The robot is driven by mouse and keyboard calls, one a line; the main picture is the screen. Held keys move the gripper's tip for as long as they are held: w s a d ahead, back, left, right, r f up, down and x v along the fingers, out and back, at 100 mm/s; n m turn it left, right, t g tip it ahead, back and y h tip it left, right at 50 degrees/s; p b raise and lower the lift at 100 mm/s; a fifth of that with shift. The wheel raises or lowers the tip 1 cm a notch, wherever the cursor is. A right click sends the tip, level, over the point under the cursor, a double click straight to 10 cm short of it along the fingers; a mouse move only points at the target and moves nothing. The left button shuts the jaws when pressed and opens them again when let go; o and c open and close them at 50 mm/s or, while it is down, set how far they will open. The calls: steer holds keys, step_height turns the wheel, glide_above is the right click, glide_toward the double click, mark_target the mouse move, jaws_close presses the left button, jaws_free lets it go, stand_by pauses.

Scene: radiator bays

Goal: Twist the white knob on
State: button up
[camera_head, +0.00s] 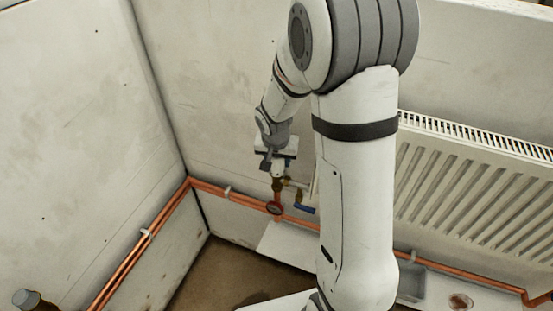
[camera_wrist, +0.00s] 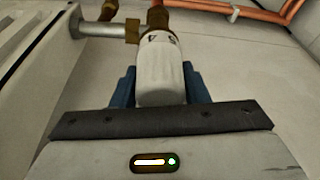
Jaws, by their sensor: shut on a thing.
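The white knob (camera_wrist: 160,70) sits in the middle of the wrist view, with dark marks near its brass fitting (camera_wrist: 158,18). My gripper (camera_wrist: 160,88) has a blue finger on each side of the knob and is shut on it. In the head view my gripper (camera_head: 278,165) is at the pipework near the corner, left of my large arm link. The knob shows there only as a small pale patch (camera_head: 278,171) below my wrist, partly hidden by the fingers.
A white radiator (camera_head: 470,190) stands at the right, partly behind my arm. Copper pipes (camera_head: 240,196) run low along both walls. The floor (camera_head: 215,270) near the corner looks clear.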

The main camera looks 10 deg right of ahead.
steer(key=shift+s+f, duration=0.1)
steer(key=shift+f, duration=0.1)
steer(key=shift+f+m+b, duration=0.25)
steer(key=shift+m+b, duration=0.05)
steer(key=shift+b, duration=0.6)
steer(key=m+g+h+b, duration=0.1)
steer(key=m+b, duration=0.3)
steer(key=b, duration=0.1)
steer(key=shift+s+b, duration=0.1)
steer(key=shift+b, duration=0.3)
steer(key=m+b, duration=0.2)
steer(key=m, duration=0.1)
steer(key=shift+m+g, duration=0.4)
steer(key=m, duration=0.1)
steer(key=m+g+b, duration=0.1)
steer(key=m, duration=0.1)
steer(key=shift+s+d+r+m+h, duration=0.1)
steer(key=shift+s+r+m+h, duration=0.1)
steer(key=shift+m+h, duration=0.1)
steer(key=o, duration=1.8)
steer(key=shift+w+r, duration=0.15)
steer(key=shift+o, duration=0.2)
